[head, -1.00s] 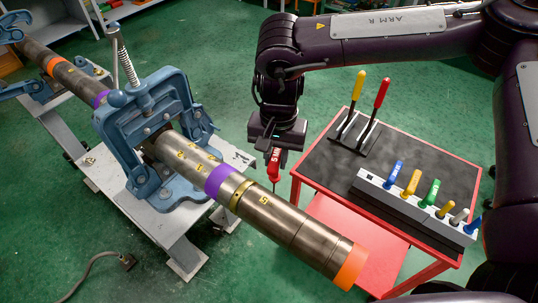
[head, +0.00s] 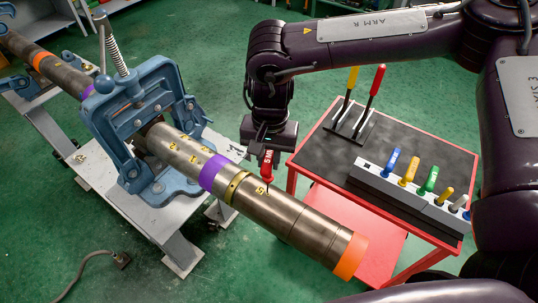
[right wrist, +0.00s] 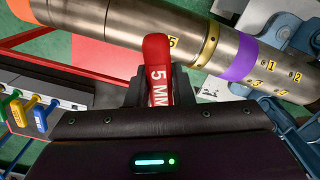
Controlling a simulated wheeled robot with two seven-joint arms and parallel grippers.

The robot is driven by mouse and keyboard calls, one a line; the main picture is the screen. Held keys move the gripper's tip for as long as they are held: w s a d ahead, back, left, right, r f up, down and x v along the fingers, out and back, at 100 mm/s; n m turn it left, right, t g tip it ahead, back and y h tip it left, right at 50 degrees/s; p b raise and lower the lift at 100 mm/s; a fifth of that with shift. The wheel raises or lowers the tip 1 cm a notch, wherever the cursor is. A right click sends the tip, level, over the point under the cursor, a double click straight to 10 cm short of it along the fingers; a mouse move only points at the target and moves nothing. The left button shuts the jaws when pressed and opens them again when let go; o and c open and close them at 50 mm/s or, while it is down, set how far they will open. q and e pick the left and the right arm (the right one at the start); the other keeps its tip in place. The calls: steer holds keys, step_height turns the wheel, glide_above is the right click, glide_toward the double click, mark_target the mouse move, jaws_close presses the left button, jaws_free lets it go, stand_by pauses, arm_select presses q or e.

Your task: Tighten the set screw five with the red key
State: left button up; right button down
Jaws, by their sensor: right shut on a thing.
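My right gripper (head: 268,150) points down and is shut on the red key (head: 267,168), marked 5 MM. Its red handle also shows between the fingers (right wrist: 157,95) in the right wrist view (right wrist: 157,65). In the head view the key's thin dark shaft reaches down to the pipe (head: 300,222), beside the yellow number 5 label (head: 261,190). That label also shows in the right wrist view (right wrist: 173,42). I cannot make out the screw itself, nor whether the tip sits in it. My left gripper is out of view.
A blue vise (head: 132,115) on a grey stand clamps the pipe, with more numbered labels near it. A red cart (head: 300,165) holds a rack (head: 385,190) of coloured keys and two upright tools with yellow and red handles. A cable lies on the green floor.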

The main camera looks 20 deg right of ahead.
steer(key=shift+d, duration=0.1)
steer(key=shift+f, duration=0.15)
steer(key=shift+f+b, duration=0.25)
steer(key=shift+b, duration=0.05)
steer(key=shift+f, duration=0.2)
stand_by(0.8)
steer(key=shift+s+f+b, duration=0.15)
steer(key=shift+s+b, duration=0.05)
steer(key=shift+b, duration=0.1)
stand_by(0.7)
steer(key=m, duration=0.6)
steer(key=shift+f, duration=0.1)
steer(key=shift+p, duration=0.3)
